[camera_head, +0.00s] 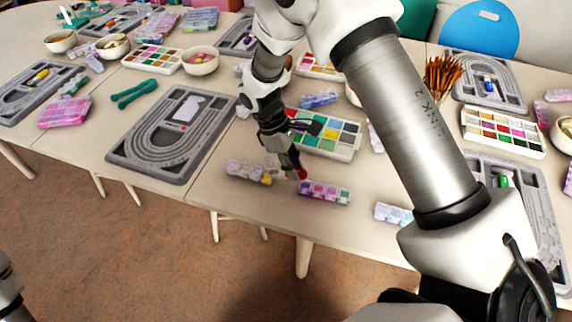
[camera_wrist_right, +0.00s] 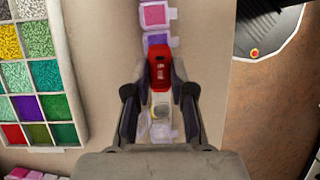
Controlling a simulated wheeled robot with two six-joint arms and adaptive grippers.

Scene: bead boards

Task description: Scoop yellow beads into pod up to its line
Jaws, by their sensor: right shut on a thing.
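My right gripper (camera_head: 291,173) is low over the table near its front edge. It is shut on a small red scoop (camera_wrist_right: 159,72), which points toward the right-hand pod strip; whether the scoop holds beads cannot be told. The right-hand pod strip (camera_head: 325,193) has pink and purple cells; its end shows ahead of the scoop in the wrist view (camera_wrist_right: 156,16). Another pod strip (camera_head: 247,172), with a yellowish cell, lies to the left, partly under the gripper. The bead tray (camera_head: 325,153) stands behind; yellow beads (camera_wrist_right: 9,41) fill one cell. No fill line is readable. My left gripper is out of view.
A grey bead board (camera_head: 118,153) lies to the left on the table. A third pod strip (camera_head: 394,214) lies to the right. A white bowl (camera_head: 200,62) and a brush bundle (camera_head: 441,77) stand farther back. Bare table surrounds the front pods.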

